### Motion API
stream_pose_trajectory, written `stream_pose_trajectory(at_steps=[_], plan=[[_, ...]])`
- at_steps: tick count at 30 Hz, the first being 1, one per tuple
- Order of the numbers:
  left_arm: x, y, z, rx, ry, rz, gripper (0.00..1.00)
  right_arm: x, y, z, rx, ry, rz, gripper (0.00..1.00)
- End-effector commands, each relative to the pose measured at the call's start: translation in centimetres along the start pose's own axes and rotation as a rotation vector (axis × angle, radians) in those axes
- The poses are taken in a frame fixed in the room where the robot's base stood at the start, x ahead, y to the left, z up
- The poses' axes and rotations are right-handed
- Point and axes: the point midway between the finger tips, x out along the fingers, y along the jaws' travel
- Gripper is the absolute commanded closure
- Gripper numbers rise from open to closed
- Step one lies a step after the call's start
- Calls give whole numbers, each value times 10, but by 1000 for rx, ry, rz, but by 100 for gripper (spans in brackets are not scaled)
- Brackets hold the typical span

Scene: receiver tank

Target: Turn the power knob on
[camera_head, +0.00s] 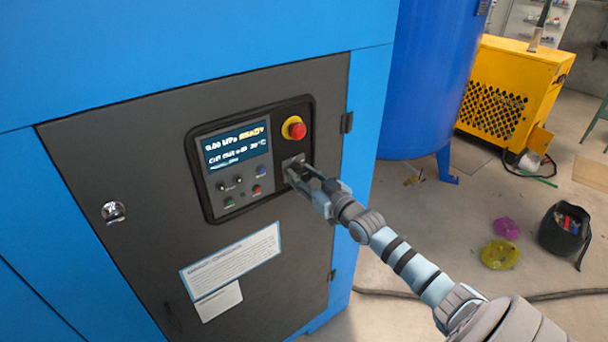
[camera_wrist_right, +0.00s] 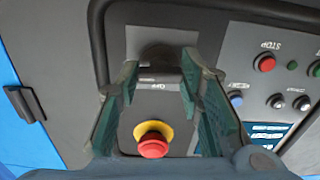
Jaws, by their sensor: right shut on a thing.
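The power knob (camera_wrist_right: 158,56) is a dark knob on the grey control panel (camera_head: 198,150), below the red emergency stop button (camera_head: 294,128) with its yellow collar. My right gripper (camera_head: 294,172) reaches the panel from the lower right, with its fingertips at the knob. In the right wrist view, which is upside down, the two fingers of my right gripper (camera_wrist_right: 160,65) stand on either side of the knob and are shut on it. A small label plate shows beside the knob. The knob's exact angle is hard to tell. My left gripper is not in view.
A lit display (camera_head: 236,144) and several small buttons sit left of the knob. The panel is on a dark door (camera_head: 100,160) in the blue cabinet.

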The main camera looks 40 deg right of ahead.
Motion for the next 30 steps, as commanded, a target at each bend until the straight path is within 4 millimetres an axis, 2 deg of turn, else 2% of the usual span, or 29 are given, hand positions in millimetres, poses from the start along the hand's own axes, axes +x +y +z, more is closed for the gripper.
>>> stream_pose_trajectory(at_steps=[9,22,23,24,26,30], plan=[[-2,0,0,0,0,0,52,0,0,0,86,-1,0,94],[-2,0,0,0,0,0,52,0,0,0,95,-1,0,94],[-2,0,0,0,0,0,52,0,0,0,95,-1,0,62],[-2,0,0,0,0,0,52,0,0,0,95,-1,0,55],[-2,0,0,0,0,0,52,0,0,0,94,-1,0,46],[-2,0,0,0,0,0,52,0,0,0,94,-1,0,46]])
